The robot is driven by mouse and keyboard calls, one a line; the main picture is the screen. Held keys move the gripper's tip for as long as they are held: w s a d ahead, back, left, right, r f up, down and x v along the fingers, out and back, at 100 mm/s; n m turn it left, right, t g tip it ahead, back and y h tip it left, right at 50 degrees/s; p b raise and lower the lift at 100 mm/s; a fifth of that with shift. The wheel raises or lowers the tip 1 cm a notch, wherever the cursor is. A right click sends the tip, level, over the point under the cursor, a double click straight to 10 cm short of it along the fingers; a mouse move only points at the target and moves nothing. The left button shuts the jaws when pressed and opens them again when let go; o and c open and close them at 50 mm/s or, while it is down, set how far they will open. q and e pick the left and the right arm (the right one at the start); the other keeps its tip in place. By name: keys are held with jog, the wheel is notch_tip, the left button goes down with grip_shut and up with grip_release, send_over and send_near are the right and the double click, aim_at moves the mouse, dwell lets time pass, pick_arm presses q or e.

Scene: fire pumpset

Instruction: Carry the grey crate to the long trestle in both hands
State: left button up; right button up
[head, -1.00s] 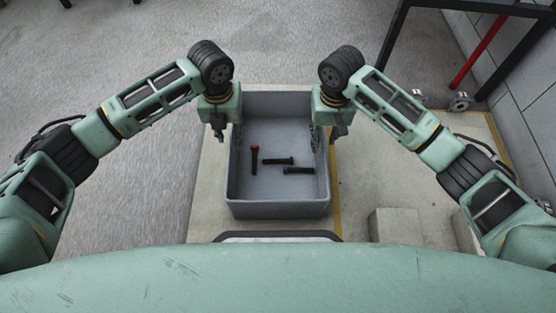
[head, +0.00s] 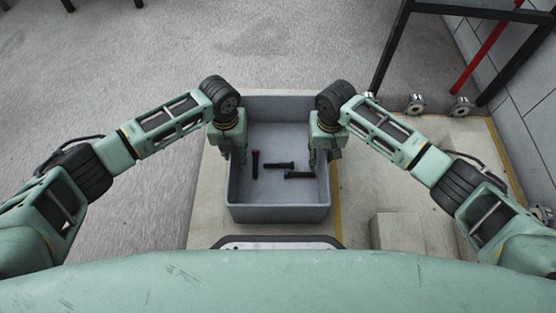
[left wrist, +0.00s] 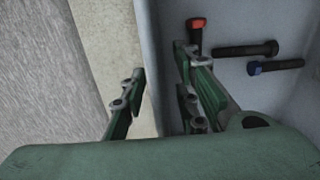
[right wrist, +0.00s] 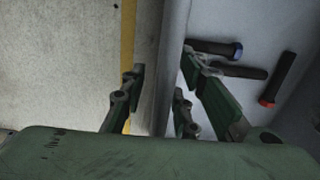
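The grey crate (head: 278,212) stands upright on a pale concrete plinth, with three dark bolts inside. My left gripper (head: 233,157) is at the crate's left wall. In the left wrist view its fingers (left wrist: 160,85) are apart, one outside and one inside the wall (left wrist: 153,50), with a gap on the outer side. My right gripper (head: 325,157) is at the right wall in the same way. In the right wrist view its fingers (right wrist: 160,85) straddle the wall (right wrist: 174,40), with a gap on the outer side. I cannot tell which thing is the long trestle.
A dark-legged frame (head: 392,48) with a red bar behind it stands at the upper right, by a grey wall. Metal flanged fittings (head: 416,104) sit on the plinth (head: 375,180) near it. A concrete block (head: 397,232) is at the lower right. Floor at the left is open.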

jog(key=shift+f, duration=0.1)
pick_arm(q)
grip_shut()
pick_arm(e)
grip_shut()
pick_arm(q)
jog(key=shift+r, duration=0.1)
dwell(0.4)
